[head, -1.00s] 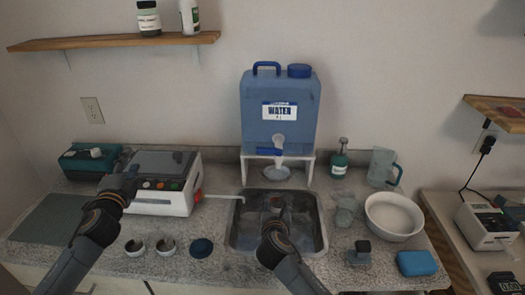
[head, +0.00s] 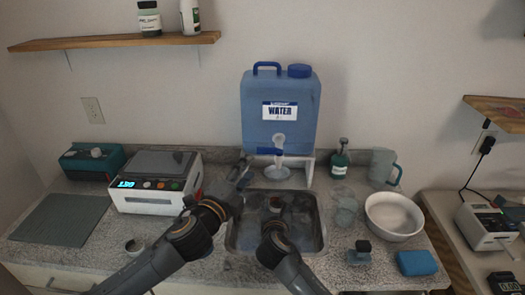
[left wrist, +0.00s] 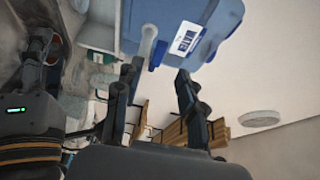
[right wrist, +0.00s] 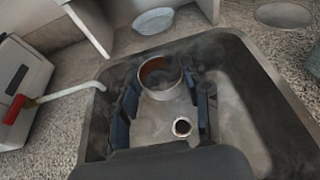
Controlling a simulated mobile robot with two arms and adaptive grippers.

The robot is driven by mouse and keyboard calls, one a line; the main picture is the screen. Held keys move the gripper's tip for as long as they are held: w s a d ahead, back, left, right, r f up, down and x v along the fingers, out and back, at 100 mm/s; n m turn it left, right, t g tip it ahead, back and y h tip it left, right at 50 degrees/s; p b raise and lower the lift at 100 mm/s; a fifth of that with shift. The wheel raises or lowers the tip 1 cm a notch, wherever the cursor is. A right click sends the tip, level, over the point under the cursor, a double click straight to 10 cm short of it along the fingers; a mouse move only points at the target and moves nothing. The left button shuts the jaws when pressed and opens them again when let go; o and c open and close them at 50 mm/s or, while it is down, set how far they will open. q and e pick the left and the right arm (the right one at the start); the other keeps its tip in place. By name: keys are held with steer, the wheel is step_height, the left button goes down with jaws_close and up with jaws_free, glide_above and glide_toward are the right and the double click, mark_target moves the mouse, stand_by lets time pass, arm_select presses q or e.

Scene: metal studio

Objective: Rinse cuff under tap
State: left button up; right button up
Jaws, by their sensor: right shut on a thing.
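The cuff (right wrist: 160,78), a pale ring with a brown inside, is between the fingers of my right gripper (right wrist: 165,95), which is shut on it inside the sink. The head view shows the cuff (head: 276,203) small, below the tap. The tap (head: 278,142) is on the blue water container (head: 280,110), with a blue lever (head: 268,151). My left gripper (head: 243,170) is open and empty, left of the tap. In the left wrist view its fingers (left wrist: 160,75) are apart, with the pale spout (left wrist: 148,40) and blue lever (left wrist: 158,54) beyond the tips.
The sink (head: 312,240) has a dark rim; a white stand (head: 308,170) holds the container behind it. A white machine (head: 157,182) stands left. A soap bottle (head: 340,160), jug (head: 382,166), white bowl (head: 394,215) and blue sponge (head: 416,263) are right.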

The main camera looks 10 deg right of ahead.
mark_target(262, 152)
arm_select(q)
steer(key=x, duration=1)
jaws_close()
